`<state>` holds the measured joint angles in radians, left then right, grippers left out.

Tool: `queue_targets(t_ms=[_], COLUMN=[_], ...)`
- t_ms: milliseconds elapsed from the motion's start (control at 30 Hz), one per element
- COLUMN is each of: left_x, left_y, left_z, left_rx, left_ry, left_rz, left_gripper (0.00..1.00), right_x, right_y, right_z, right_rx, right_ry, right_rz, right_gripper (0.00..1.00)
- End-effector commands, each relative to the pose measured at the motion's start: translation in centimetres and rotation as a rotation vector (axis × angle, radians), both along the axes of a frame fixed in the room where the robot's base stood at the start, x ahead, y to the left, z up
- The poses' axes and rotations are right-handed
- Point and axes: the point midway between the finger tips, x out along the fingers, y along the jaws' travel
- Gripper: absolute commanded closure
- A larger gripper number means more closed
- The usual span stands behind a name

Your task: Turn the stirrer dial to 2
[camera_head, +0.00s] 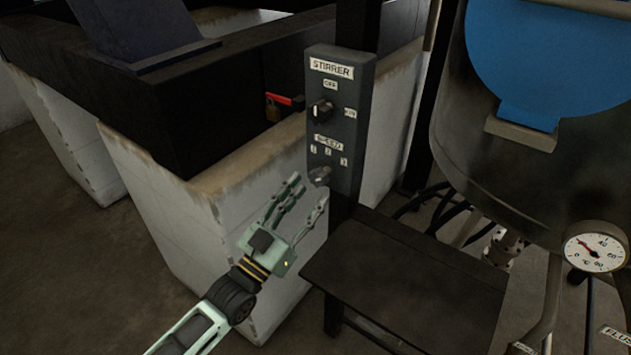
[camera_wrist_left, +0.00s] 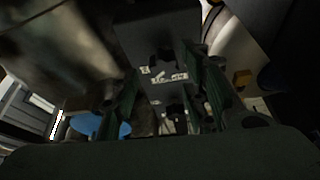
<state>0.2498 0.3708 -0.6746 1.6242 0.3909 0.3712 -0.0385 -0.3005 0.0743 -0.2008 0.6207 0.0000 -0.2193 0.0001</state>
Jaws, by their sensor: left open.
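The dark grey stirrer box (camera_head: 348,72) is fixed to a black post. Its upper switch knob (camera_head: 320,110) sits between OFF and ON labels. The speed dial (camera_head: 319,176) is lower down, under the SPEED label (camera_head: 327,142) and the small marks 1, 2 and 3. I cannot tell which mark it points at. My left gripper (camera_head: 308,196) is open and empty, just below the dial with its fingers reaching up toward it. In the dim left wrist view the box shows upside down, with the dial (camera_wrist_left: 165,56) between the open fingers. My right gripper is out of view.
A black shelf (camera_head: 395,275) juts out below the box, right of my left gripper. A metal vessel (camera_head: 470,150) with a gauge (camera_head: 594,250) stands at the right. A stained white wall (camera_head: 175,220) lies left of the box. A red-handled padlock (camera_head: 273,108) is behind.

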Motion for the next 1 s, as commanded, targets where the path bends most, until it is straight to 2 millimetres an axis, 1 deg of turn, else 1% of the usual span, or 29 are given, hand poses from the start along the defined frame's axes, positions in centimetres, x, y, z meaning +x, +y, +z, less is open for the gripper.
queue_targets(t_ms=[33, 233, 400, 600, 1000], left_x=[0.7, 2.5, 2.9, 2.9, 2.8], left_y=[-0.6, -1.9, -2.3, -2.3, -2.4], left_z=[0.6, 1.4, 1.5, 1.5, 1.4], left_rx=[-0.002, 0.0, 0.0, 0.0, 0.001], left_ry=[-0.001, 0.0, 0.001, 0.002, 0.002], left_rz=[-0.001, 0.0, 0.0, 0.0, -0.001], left_gripper=[0.59, 0.59, 0.59, 0.59, 0.94], right_x=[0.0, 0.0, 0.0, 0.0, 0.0], right_y=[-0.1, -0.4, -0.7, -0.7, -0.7], right_z=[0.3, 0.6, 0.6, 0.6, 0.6], right_rx=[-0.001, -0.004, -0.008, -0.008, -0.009], right_ry=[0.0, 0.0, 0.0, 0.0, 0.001], right_rz=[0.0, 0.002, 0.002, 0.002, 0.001], right_gripper=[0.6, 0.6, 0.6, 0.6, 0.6])
